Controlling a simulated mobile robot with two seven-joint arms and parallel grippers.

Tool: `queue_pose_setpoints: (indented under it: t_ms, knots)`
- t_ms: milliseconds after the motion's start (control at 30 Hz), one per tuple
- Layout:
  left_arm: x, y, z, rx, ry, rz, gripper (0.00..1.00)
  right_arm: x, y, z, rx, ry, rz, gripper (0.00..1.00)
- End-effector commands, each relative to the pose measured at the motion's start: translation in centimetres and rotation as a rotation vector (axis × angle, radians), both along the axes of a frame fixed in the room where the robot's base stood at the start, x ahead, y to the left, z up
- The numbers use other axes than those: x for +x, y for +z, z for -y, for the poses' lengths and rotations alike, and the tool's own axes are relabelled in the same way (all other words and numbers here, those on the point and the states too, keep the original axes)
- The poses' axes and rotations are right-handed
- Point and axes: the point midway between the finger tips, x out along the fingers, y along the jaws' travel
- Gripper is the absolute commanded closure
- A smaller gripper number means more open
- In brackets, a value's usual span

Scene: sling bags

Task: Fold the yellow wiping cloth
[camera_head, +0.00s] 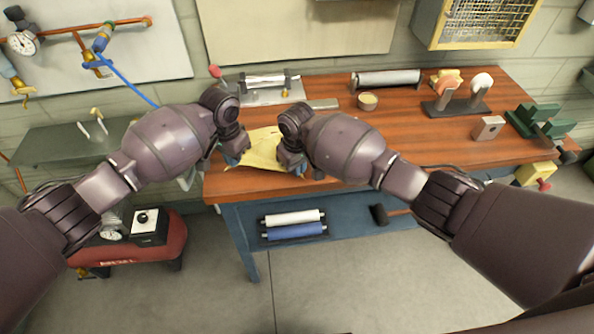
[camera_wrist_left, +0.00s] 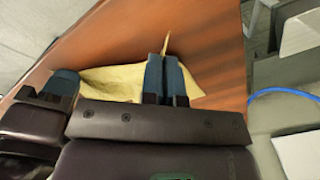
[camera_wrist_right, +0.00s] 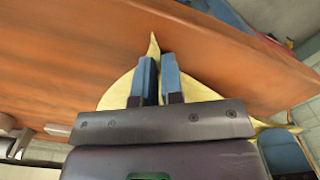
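The yellow wiping cloth (camera_head: 262,148) lies at the front left of the wooden workbench, between my two grippers. My left gripper (camera_head: 236,160) is at its left side; in the left wrist view its blue fingers (camera_wrist_left: 166,75) are pressed together with a thin bit of cloth standing up between them. My right gripper (camera_head: 293,167) is at its right side; in the right wrist view its fingers (camera_wrist_right: 159,78) are close together around a pinched-up fold of cloth (camera_wrist_right: 153,46). The cloth also shows in the left wrist view (camera_wrist_left: 112,82). My grippers hide parts of its edges.
The wooden workbench (camera_head: 400,140) has free room to the right of the cloth. A small round container (camera_head: 368,101), a grey roll (camera_head: 386,78) and a metal tray (camera_head: 268,93) stand along the back.

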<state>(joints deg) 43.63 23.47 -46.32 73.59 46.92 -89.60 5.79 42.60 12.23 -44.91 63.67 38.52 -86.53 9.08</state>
Motion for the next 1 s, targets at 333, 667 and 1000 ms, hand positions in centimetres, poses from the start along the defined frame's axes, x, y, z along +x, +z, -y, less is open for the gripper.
queue_pose_setpoints:
  t_ms: [333, 667, 1000]
  knots:
    - [0.0, 0.0, 0.0, 0.000, 0.000, 0.000, 1.00, 0.0, -0.1, 0.1, -0.001, -0.001, -0.002, 1.00]
    - [0.0, 0.0, -0.1, 0.001, 0.001, 0.000, 1.00, 0.0, 2.9, 0.0, 0.000, 0.001, 0.001, 1.00]
    - [0.0, 0.0, 0.0, 0.000, 0.000, 0.000, 1.00, 0.0, 5.0, 0.0, -0.001, -0.001, 0.000, 1.00]
